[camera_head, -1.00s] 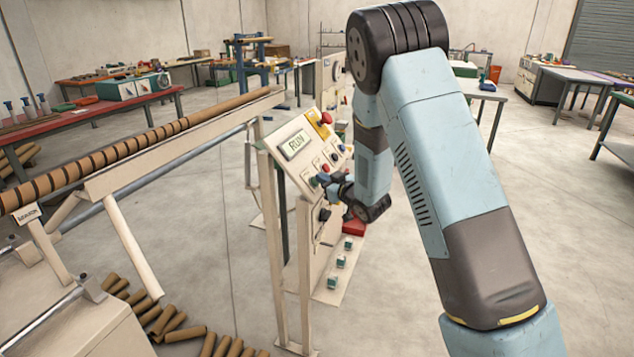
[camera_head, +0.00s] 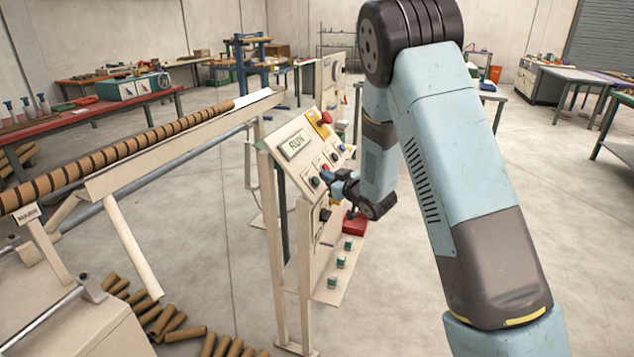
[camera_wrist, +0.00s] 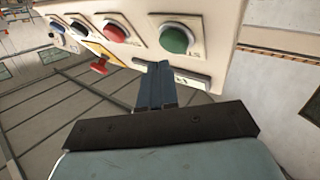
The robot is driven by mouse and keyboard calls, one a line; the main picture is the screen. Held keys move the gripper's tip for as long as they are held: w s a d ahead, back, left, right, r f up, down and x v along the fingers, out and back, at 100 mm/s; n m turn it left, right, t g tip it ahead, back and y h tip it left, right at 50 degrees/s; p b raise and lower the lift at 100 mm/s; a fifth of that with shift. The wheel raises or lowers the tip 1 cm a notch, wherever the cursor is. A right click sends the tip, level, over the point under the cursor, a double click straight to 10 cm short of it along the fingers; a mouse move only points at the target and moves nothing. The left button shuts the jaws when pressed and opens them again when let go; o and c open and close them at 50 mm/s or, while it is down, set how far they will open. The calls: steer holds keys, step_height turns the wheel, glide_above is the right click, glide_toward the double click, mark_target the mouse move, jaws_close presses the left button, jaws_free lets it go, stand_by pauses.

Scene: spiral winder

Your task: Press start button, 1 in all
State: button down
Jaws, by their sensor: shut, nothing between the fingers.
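The green button (camera_head: 315,182) sits low on the left of the sloped control panel (camera_head: 283,160). The display (camera_head: 296,144) reads RUN. My gripper (camera_head: 330,176) is shut and empty in front of the panel, just right of the green button. In the wrist view my fingertips (camera_wrist: 158,68) are together below the green button, with a visible gap to it.
A red button (camera_wrist: 116,32) sits beside the green one. A red mushroom button (camera_head: 326,118) on a yellow plate is at the panel's top. A long brown tube (camera_head: 130,150) lies on the rail at left. Loose tube pieces (camera_head: 165,322) lie on the floor.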

steer(key=shift+s+d+r, duration=0.3)
steer(key=shift+d+r, duration=0.5)
steer(key=shift+d, duration=0.1)
steer(key=shift+s+d+r, duration=0.3)
steer(key=shift+d+r, duration=0.5)
steer(key=shift+d, duration=0.1)
steer(key=shift+r, duration=0.1)
steer(key=s+d+r+m+g+h, duration=0.1)
steer(key=s+d+r+m+h, duration=0.7)
steer(key=s+d+r, duration=0.6)
steer(key=s+d+r+g+h, duration=0.1)
steer(key=s+d+g, duration=0.1)
steer(key=s, duration=1.2)
steer(key=s+d+r+m+g+h, duration=0.1)
steer(key=s+d+r+g, duration=0.1)
steer(key=s, duration=1.2)
steer(key=d+g, duration=0.1)
steer(key=g, duration=0.1)
steer(key=shift+s+m+g, duration=0.15)
steer(key=shift+m+g, duration=0.15)
steer(key=shift+g, duration=0.1)
